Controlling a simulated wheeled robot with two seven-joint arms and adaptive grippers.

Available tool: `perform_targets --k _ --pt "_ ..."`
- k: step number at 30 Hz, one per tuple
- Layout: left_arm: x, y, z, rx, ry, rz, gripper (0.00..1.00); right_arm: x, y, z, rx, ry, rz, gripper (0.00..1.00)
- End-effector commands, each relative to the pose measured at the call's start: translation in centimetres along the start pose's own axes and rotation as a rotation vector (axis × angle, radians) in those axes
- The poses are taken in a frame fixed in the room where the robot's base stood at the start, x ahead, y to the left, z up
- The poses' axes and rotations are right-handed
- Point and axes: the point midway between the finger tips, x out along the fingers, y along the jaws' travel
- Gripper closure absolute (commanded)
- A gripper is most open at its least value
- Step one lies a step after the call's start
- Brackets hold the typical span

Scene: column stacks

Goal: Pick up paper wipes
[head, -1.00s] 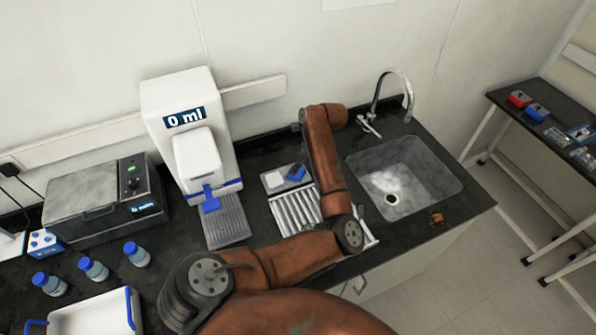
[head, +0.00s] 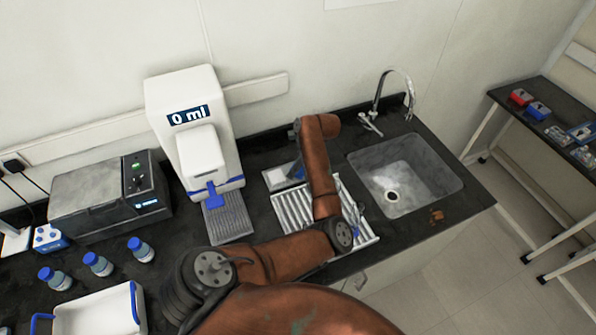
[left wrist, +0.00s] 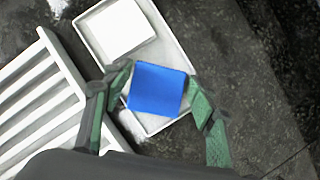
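A small blue square block (left wrist: 158,90) and a white square block (left wrist: 115,28) lie in a shallow white tray (left wrist: 170,50) in the left wrist view. I cannot tell for certain which one is the paper wipes. My left gripper (left wrist: 161,75) is over the tray, its green-padded fingers spread on either side of the blue block. It looks open, with no clear grip on the block. In the head view the tray's white block (head: 275,179) shows left of my arm, and the arm hides most of the blue block and the fingertips. My right gripper is not in view.
A white slatted rack (head: 290,210) is in front of the tray, with a sink (head: 415,170) to its right. A white dispenser (head: 195,130) reading 0 ml stands to the left. Blue-capped bottles (head: 98,264) and a white tray (head: 100,312) are at far left.

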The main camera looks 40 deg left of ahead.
Motion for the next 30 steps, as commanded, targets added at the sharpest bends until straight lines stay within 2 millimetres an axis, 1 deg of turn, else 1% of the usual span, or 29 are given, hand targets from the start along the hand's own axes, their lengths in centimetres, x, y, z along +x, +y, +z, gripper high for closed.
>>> perform_targets --k 1,5,7,8,14,19,22,24,26,30 --pt "0.0 0.0 0.0 0.000 0.000 0.000 0.53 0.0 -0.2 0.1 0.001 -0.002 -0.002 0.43" --pt "0.0 0.0 0.0 0.000 0.000 0.000 0.61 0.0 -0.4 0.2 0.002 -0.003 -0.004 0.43" --pt "0.0 0.0 0.0 0.000 0.000 0.000 0.62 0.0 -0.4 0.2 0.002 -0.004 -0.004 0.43" --pt "0.0 0.0 0.0 0.000 0.000 0.000 0.65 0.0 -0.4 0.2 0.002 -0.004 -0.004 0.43" --pt "-0.1 0.0 0.0 0.000 0.000 -0.001 0.65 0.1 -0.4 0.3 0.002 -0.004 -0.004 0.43" --pt "-1.0 0.0 0.4 0.000 -0.001 -0.003 0.65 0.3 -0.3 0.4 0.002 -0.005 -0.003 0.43" --pt "-2.1 0.0 0.8 -0.002 0.000 -0.004 0.65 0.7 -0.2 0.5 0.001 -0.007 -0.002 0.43" --pt "-3.2 0.2 1.1 -0.001 0.000 -0.004 0.65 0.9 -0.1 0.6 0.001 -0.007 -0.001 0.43" --pt "-4.4 1.1 0.8 0.000 0.001 -0.003 0.65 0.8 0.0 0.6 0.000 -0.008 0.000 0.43" --pt "-7.7 3.2 0.4 -0.001 0.002 -0.006 0.65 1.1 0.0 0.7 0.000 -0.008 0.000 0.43"
